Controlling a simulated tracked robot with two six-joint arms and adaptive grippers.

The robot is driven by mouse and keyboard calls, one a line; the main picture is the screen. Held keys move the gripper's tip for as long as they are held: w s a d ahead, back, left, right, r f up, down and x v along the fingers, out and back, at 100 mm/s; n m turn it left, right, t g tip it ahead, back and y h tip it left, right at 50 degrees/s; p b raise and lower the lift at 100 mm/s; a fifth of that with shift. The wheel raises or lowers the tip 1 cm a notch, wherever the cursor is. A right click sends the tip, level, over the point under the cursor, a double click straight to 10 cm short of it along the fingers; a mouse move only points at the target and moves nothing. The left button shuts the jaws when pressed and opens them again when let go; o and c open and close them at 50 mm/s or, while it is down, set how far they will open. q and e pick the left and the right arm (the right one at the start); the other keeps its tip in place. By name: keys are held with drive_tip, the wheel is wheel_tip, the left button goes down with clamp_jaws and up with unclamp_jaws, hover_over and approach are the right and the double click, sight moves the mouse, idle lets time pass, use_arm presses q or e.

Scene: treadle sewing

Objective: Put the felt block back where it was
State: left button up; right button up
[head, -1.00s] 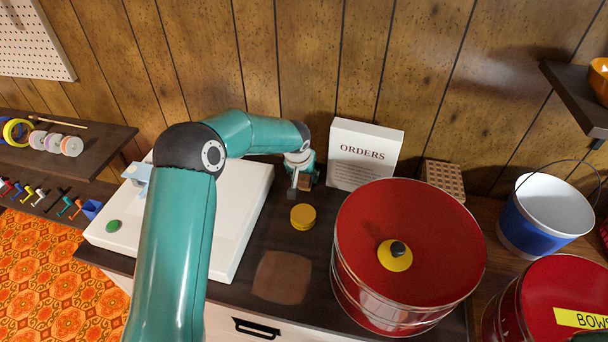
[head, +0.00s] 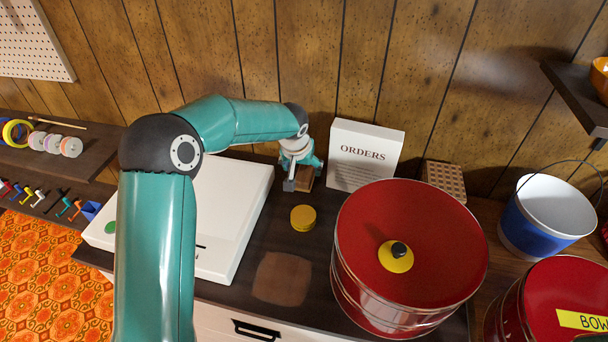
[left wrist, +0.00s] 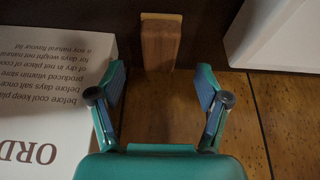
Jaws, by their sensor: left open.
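A brown wooden block with a pale yellowish strip at one end, which looks like the felt block (left wrist: 160,42), shows in the left wrist view. In the head view it (head: 306,178) sits on the dark worktop by the wall, left of the ORDERS box, partly hidden by my gripper. My left gripper (head: 298,180) is open behind the worktop's middle. In the left wrist view its fingers (left wrist: 160,88) are spread wide, with the block ahead and roughly centred between them, not gripped. My right gripper is not in view.
The white ORDERS box (head: 365,155) stands close beside the gripper. A white flat-topped case (head: 232,205) is on the left. A yellow disc (head: 303,217), a paler square patch (head: 282,278) and a big red tin (head: 440,235) are nearer. The worktop around the patch is bare.

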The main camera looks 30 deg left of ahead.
use_arm(q)
drive_tip(key=v, duration=0.6)
idle(0.3)
